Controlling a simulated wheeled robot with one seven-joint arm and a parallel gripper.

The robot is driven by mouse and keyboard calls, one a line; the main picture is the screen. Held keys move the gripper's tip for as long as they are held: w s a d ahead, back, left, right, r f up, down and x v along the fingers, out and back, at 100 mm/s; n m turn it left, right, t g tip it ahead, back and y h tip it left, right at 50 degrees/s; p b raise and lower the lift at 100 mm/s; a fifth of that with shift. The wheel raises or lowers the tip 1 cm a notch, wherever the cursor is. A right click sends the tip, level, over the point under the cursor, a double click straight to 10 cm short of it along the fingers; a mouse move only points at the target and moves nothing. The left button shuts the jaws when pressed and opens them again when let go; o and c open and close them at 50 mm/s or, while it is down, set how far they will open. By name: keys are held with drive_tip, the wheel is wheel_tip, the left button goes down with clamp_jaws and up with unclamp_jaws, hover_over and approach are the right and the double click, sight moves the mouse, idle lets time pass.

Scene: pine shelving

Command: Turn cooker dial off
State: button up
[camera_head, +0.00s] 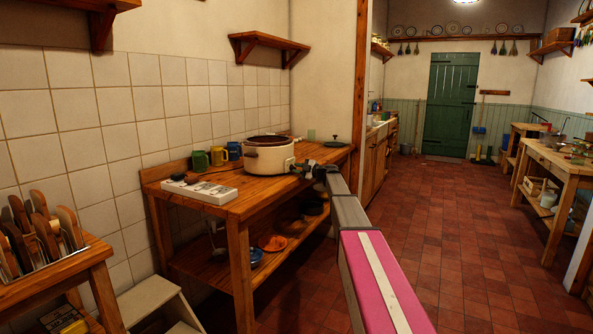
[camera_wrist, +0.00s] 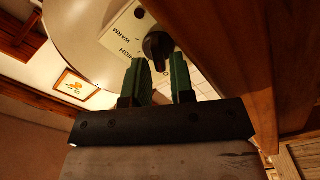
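The cooker (camera_head: 268,158) is a cream slow cooker with a dark rim, standing on the wooden table. Its dark dial (camera_wrist: 156,45) sits on a white panel in the wrist view. The words WARM and HIGH show beside the dial; no OFF mark is readable. My gripper (camera_head: 308,168) is at the cooker's right side in the head view. In the wrist view my gripper (camera_wrist: 159,63) has its two green fingers apart, one on each side of the dial's near end. A gap shows between them, and I cannot tell whether either finger touches the dial.
The wooden table (camera_head: 240,203) has its edge close beside my gripper. A green lid-like item (camera_head: 334,143) lies to the right. The tiled floor (camera_head: 450,230) is open on the right.

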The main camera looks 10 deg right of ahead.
drive_tip(key=v, duration=1)
drive_tip(key=s+a+f+m+g+h, duration=0.2)
drive_tip(key=s+a+f+m, duration=0.2)
drive_tip(key=s+f, duration=0.4)
drive_tip(key=s+a+f+m+g+h, duration=0.2)
drive_tip(key=s+a+f+m, duration=0.15)
drive_tip(key=s+f, duration=0.45)
drive_tip(key=s+a+f+m+g+h, duration=0.3)
drive_tip(key=s+f+m, duration=0.1)
drive_tip(key=s+f, duration=0.45)
drive_tip(key=s+f+m+g+h, duration=0.1)
drive_tip(key=s+f+m+h, duration=0.1)
drive_tip(key=s, duration=0.6)
drive_tip(key=s+d+f+m+g+h, duration=0.1)
drive_tip(key=s+f+m+h, duration=0.2)
drive_tip(key=s, duration=0.6)
drive_tip(key=s+d+f+m+g+h, duration=0.1)
drive_tip(key=s+f+m+h, duration=0.1)
drive_tip(key=s+f+m, duration=0.3)
drive_tip(key=s+m, duration=0.1)
drive_tip(key=s, duration=0.2)
drive_tip(key=shift+s+d+g+h, duration=0.25)
drive_tip(key=shift+s+g+h, duration=0.05)
drive_tip(key=shift+s, duration=0.05)
